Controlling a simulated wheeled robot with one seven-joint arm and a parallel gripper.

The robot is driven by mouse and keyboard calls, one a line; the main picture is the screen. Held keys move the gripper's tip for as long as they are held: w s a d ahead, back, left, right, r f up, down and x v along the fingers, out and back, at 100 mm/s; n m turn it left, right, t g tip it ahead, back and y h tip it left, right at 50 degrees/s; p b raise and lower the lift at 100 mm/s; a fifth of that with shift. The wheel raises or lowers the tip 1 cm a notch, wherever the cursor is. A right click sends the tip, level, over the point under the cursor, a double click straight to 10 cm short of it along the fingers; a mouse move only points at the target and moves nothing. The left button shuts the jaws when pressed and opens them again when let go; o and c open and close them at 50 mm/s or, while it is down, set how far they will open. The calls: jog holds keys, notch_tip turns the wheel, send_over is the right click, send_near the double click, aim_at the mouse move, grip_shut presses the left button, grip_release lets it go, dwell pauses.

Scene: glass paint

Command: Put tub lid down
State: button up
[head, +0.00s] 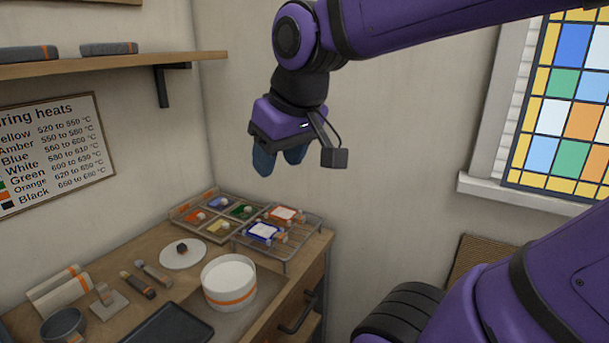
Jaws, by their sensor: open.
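A white round lid (172,259) with a small dark knob lies flat on the wooden worktop, behind and to the left of the tub. A white tub (230,295) with an orange band stands upright near the front of the worktop, apart from the lid. My gripper (279,163) hangs in the air well above the worktop, fingers pointing down. It is open and holds nothing. It is clear of both the lid and the tub.
A sectioned tray (208,219) of colours and a wire rack (284,252) with small glass pieces stand at the back. A dark tray (168,325), hand tools (137,286), a rolled cloth (58,290) and a grey bowl (63,325) occupy the front left. A shelf (120,64) juts out above.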

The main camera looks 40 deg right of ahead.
jog(key=s, duration=0.1)
jog(key=s+f, duration=0.1)
jog(key=s, duration=0.3)
jog(key=shift+s+d+f, duration=0.15)
jog(key=shift+s+f, duration=0.05)
jog(key=shift+f, duration=0.15)
